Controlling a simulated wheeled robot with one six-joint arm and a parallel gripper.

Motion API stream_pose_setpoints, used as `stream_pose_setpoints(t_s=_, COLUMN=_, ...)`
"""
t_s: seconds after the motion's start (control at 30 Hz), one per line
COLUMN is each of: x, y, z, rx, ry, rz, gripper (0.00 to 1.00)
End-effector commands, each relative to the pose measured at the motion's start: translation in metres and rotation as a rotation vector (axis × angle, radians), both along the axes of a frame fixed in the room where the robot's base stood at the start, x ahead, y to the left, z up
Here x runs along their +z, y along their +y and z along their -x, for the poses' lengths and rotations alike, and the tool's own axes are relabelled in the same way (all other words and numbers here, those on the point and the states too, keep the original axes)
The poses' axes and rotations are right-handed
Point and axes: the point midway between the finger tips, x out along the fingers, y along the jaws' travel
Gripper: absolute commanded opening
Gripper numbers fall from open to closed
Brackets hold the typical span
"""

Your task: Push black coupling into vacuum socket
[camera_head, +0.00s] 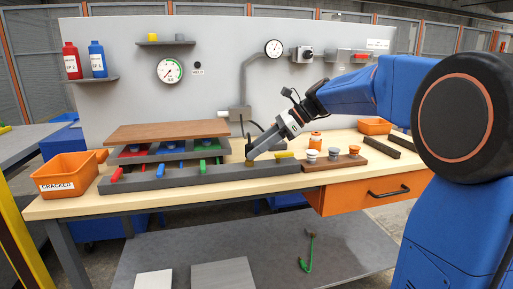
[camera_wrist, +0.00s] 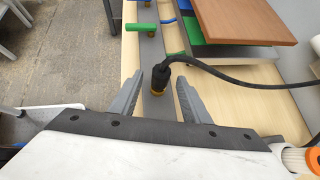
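The black coupling (camera_wrist: 160,77) stands on the grey rail (camera_wrist: 152,48) in the wrist view, with a black hose (camera_wrist: 225,77) running from its top to the right. A brass-yellow ring (camera_wrist: 158,92) shows at its lower end; I cannot tell whether it is fully seated in the socket there. My gripper (camera_wrist: 157,88) is open, with one finger on each side of the coupling and a gap on both sides. In the head view my gripper (camera_head: 251,154) reaches down to the rail (camera_head: 205,180) and largely hides the coupling.
Red (camera_head: 117,174), blue (camera_head: 160,169), green (camera_head: 203,165) and yellow (camera_head: 285,155) handles line the rail. A brown board (camera_head: 165,132) lies on a rack behind. An orange "CRACKED" bin (camera_head: 68,170) stands left. A brown block (camera_head: 335,164) with several small fittings is right.

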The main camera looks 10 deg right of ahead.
Motion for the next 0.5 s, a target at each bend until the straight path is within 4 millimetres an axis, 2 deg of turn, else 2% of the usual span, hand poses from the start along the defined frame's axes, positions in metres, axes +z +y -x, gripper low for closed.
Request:
stream_pose_setpoints(t_s=0.33, x=0.003, y=-0.003, z=0.000, rx=0.000, ry=-0.001, rz=0.000, gripper=0.42)
stream_pose_setpoints(t_s=0.5, x=0.016, y=-0.020, z=0.004, rx=-0.002, ry=-0.002, rz=0.000, gripper=0.42)
